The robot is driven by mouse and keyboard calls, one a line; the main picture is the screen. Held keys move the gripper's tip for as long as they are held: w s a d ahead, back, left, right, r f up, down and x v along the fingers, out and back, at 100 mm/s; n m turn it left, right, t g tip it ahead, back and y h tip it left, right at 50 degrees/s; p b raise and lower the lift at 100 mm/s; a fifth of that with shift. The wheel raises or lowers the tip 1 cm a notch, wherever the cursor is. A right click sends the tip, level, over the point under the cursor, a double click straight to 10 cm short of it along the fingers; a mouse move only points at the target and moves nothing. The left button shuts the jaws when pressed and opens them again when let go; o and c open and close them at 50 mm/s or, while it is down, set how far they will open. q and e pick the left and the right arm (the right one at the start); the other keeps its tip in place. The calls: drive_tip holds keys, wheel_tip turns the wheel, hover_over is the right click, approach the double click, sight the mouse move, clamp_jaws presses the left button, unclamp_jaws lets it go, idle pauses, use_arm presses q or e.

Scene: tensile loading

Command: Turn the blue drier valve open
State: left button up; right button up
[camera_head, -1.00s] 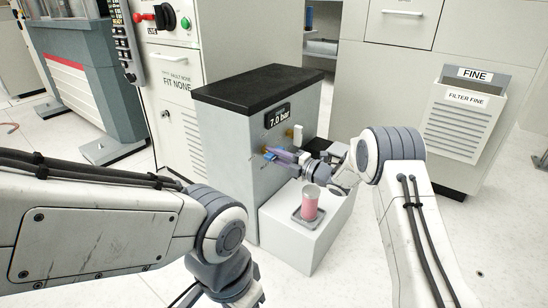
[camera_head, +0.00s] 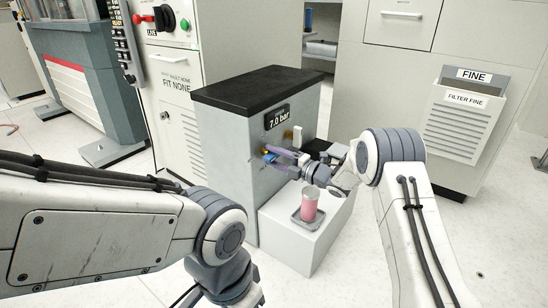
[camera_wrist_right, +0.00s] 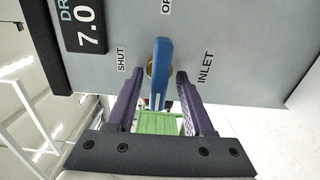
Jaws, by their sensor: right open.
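The blue drier valve handle (camera_head: 269,158) is on the front of the grey drier cabinet (camera_head: 232,165), below the 7.0 bar display (camera_head: 278,117). In the right wrist view the blue handle (camera_wrist_right: 160,75) stands upright in the picture on a brass hub, between the labels SHUT (camera_wrist_right: 121,60) and INLET (camera_wrist_right: 206,67). My right gripper (camera_head: 275,157) is open at the handle. In the wrist view its two purple fingers (camera_wrist_right: 157,88) stand either side of the handle, with gaps. My left gripper is out of frame.
A pink cup (camera_head: 309,207) stands on a small grey tray (camera_head: 296,214) on a white block just below my right gripper. A white cabinet with a FILTER FINE holder (camera_head: 462,115) is at the right. My left forearm crosses the lower left.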

drive_tip(key=p+v, duration=0.5)
drive_tip(key=v, duration=0.5)
drive_tip(key=shift+s+d, duration=0.15)
drive_tip(key=shift+d, duration=0.1)
drive_tip(key=w+a+r+m+h+p, duration=0.1)
drive_tip(key=a+r+m+h+p, duration=0.3)
drive_tip(key=r, duration=0.3)
drive_tip(key=s+a+r+m+g+h+p, duration=0.1)
drive_tip(key=s+a+r+m+h+p, duration=0.2)
drive_tip(key=s+r+m+h, duration=0.35)
drive_tip(key=s+d+r+m+g+h+p, duration=0.1)
drive_tip(key=s+r+m+g+p, duration=0.2)
drive_tip(key=s, duration=0.9)
drive_tip(key=s+d+r+m+g+h+p, duration=0.1)
drive_tip(key=s+m+g, duration=0.25)
drive_tip(key=s, duration=0.85)
drive_tip(key=s+d+r+m+g+h+p, duration=0.1)
drive_tip(key=s+r+m+g+p, duration=0.3)
drive_tip(key=s, duration=0.9)
wheel_tip(320, 180, up, 36)
drive_tip(key=p, duration=3.6)
drive_tip(key=shift+d+m+t, duration=0.25)
drive_tip(key=shift+m+t, duration=0.15)
drive_tip(key=shift+t, duration=0.05)
drive_tip(key=shift+r, duration=0.1)
